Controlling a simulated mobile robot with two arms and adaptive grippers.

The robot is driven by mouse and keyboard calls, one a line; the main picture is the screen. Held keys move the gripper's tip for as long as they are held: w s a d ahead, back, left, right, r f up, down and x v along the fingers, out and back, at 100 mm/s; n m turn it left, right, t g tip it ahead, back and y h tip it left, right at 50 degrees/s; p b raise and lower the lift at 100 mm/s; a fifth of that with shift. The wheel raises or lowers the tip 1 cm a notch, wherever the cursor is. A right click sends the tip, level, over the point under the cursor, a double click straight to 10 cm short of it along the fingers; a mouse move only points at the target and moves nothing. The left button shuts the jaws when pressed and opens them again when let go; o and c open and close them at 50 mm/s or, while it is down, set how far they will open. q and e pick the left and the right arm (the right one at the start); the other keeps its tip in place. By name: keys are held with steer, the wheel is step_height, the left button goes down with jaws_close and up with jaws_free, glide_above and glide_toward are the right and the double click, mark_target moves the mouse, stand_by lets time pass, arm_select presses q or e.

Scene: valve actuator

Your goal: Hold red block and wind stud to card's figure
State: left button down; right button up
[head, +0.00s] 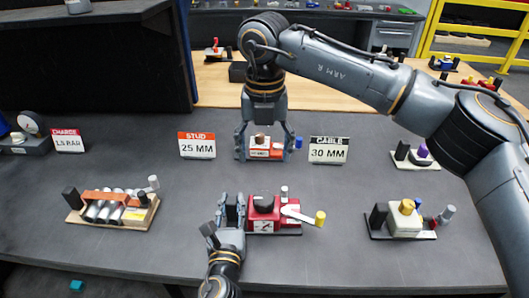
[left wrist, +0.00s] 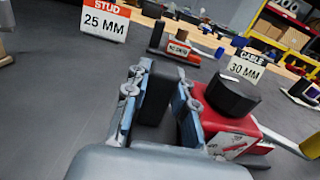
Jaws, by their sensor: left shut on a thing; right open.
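The red block (head: 262,219) sits on a dark base near the front edge. It carries a black round knob, a short grey post, and a pale lever with a yellow end. It also shows right of my left gripper in the left wrist view (left wrist: 232,125). My left gripper (head: 231,208) is shut on a black upright block (left wrist: 157,92) beside the red block. My right gripper (head: 265,150) is open, its fingers either side of a small red-and-white block (head: 266,154) with a brown knob. Contact there is unclear. The stud card (head: 197,145) reads 25 MM.
A cable card (head: 328,150) reads 30 MM; a charge card (head: 68,140) stands at left, beside a gauge (head: 31,124). An orange-strapped device (head: 112,208) is front left. A cream block device (head: 404,220) is front right.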

arm_select(q)
steer(key=shift+f, duration=0.1)
steer(key=c, duration=1)
jaws_free()
steer(key=shift+w, duration=0.1)
steer(key=shift+c, duration=0.2)
